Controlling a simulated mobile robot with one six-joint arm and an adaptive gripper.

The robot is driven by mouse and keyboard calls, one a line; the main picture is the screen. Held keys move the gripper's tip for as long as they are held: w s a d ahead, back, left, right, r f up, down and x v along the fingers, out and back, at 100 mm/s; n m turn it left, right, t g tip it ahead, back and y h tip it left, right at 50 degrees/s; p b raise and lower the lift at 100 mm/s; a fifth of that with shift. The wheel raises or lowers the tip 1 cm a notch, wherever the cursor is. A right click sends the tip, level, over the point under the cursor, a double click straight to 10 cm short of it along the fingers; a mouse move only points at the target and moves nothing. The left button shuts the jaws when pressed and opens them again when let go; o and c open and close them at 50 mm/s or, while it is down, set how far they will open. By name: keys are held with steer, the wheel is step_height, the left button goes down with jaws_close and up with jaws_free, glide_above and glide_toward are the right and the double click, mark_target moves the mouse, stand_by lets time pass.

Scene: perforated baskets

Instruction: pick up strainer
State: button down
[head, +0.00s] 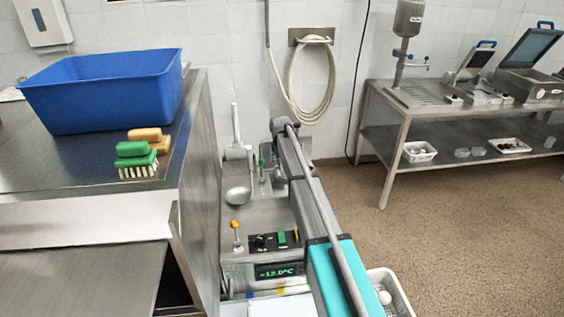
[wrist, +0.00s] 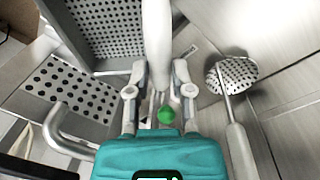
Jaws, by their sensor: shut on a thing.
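A round perforated metal strainer (wrist: 231,72) shows at the right of the wrist view. Its pale handle (wrist: 240,152) runs down past the right side of my gripper, apart from the fingers. My gripper (wrist: 158,76) has its two fingers on either side of a long pale handle (wrist: 157,38) and is shut on it. The far end of this handle is out of view, so I cannot tell what it belongs to. A green knob (wrist: 166,115) shows between the fingers, near the teal palm. In the head view a round metal bowl (head: 238,196) lies left of my arm.
Perforated baskets stand at the upper left (wrist: 110,22) and left (wrist: 68,92) of the wrist view. A steel counter with a blue tub (head: 105,92) and brushes (head: 138,160) is left of the arm. A steel table (head: 395,105) stands at the right, with open floor before it.

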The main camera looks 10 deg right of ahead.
steer(key=s+r+p, duration=0.4)
steer(key=s+r, duration=0.1)
steer(key=s, duration=0.5)
steer(key=shift+a, duration=0.35)
steer(key=shift+r, duration=0.15)
step_height(320, 180, up, 6)
steer(key=p, duration=0.6)
steer(key=shift+d, duration=0.15)
stand_by(0.5)
